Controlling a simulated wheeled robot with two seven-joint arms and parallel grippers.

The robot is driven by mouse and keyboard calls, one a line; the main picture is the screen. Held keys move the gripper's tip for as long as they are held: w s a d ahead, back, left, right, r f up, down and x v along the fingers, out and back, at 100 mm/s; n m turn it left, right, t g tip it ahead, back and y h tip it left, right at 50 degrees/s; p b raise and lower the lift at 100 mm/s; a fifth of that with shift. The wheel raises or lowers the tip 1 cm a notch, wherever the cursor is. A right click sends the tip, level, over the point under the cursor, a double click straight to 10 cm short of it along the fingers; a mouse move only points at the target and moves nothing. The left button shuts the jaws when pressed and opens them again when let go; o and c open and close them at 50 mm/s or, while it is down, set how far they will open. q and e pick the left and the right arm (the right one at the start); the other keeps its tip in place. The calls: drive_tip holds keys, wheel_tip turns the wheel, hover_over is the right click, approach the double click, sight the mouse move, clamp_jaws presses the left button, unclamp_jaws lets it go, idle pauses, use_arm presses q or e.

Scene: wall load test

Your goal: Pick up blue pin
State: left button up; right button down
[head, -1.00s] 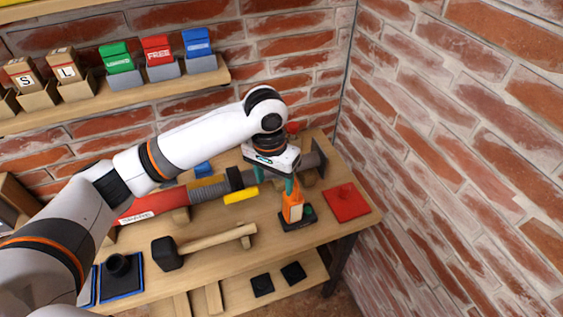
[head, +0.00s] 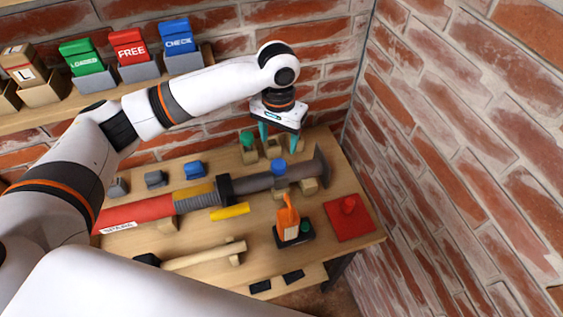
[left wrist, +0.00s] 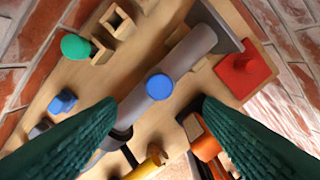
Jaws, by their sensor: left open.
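The blue pin (head: 279,167) shows its round blue head on top of the grey tube of the long tool on the table. In the left wrist view the blue pin (left wrist: 159,86) lies between the fingertips in the picture, and its shaft is hidden. My left gripper (head: 279,138) is open and points down, apart from the pin and above it. The dark green fingers of the left gripper (left wrist: 159,104) show empty in the left wrist view. My right gripper is not in view.
A green-headed pin (head: 247,139) stands in a wooden holder behind the tube. A blue block (head: 193,169) is to the left. An orange device (head: 289,220) and a red plate (head: 349,217) stand in front. Brick walls rise behind and to the right.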

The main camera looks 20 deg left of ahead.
sight(279, 164)
use_arm(q)
drive_tip(key=f, duration=0.1)
drive_tip(key=s+f+p, duration=0.1)
drive_tip(key=f, duration=0.1)
drive_tip(key=shift+f, duration=0.15)
drive_tip(key=shift+w+f, duration=0.15)
drive_tip(key=shift+f, duration=0.15)
drive_tip(key=f, duration=0.1)
drive_tip(key=f+p, duration=0.1)
drive_tip(key=f, duration=0.1)
drive_tip(key=f+p, duration=0.1)
drive_tip(key=shift+w+f, duration=0.15)
drive_tip(key=shift+w, duration=0.1)
drive_tip(key=shift+a+f, duration=0.1)
drive_tip(key=shift+f, duration=0.4)
drive_tip(key=c, duration=1.1)
drive_tip(key=shift+c, duration=0.2)
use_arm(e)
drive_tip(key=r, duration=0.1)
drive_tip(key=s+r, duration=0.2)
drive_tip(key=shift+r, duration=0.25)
use_arm(q)
drive_tip(key=shift+w, duration=0.1)
